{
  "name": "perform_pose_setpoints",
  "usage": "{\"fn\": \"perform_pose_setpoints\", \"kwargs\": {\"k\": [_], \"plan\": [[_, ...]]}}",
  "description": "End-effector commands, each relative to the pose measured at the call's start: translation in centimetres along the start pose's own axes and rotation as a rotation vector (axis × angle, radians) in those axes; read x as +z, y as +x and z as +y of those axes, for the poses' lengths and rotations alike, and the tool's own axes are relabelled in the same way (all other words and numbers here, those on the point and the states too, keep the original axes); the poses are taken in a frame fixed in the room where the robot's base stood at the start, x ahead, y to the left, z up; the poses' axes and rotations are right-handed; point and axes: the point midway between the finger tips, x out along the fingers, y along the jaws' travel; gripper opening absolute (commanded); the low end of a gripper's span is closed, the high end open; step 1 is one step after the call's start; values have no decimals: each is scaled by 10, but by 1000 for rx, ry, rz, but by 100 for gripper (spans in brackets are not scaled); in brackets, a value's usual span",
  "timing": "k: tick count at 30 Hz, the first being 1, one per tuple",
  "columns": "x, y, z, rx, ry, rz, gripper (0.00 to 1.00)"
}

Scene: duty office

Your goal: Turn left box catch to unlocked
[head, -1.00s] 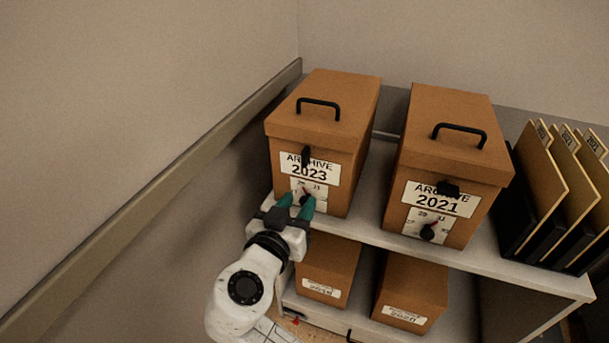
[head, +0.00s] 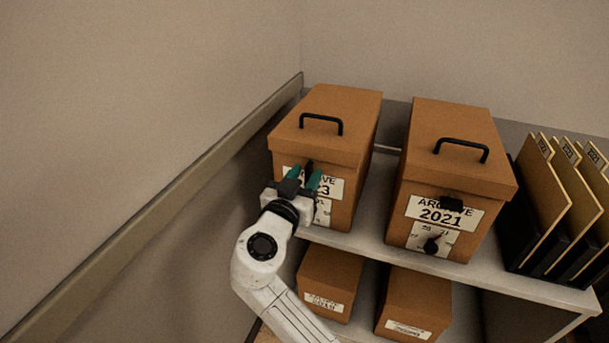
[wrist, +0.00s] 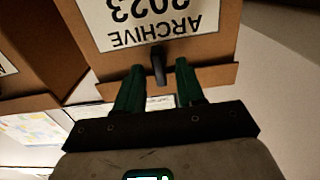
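The left box (head: 325,112), marked Archive 2023, stands on the shelf top with its lid shut. Its black catch (head: 308,167) is on the front at the lid edge and looks upright, in line with the box's height. In the wrist view the catch (wrist: 158,65) shows between my two green fingertips, with a gap on each side. My gripper (head: 303,178) is open in front of the catch; it also shows in the wrist view (wrist: 160,70).
Folders (head: 560,195) stand farther right. Smaller boxes (head: 330,280) sit on the lower shelf. A wall rail (head: 170,210) runs along the left.

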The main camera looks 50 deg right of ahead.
Motion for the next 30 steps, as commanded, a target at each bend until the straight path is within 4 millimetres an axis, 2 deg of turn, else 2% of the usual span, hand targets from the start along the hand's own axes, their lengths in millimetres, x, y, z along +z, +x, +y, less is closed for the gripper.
{"fn": "perform_pose_setpoints", "kwargs": {"k": [9,21,30], "plan": [[0,3,0,0,0,0,38],[0,3,0,0,0,0,1],[0,3,0,0,-2,0,0]]}}
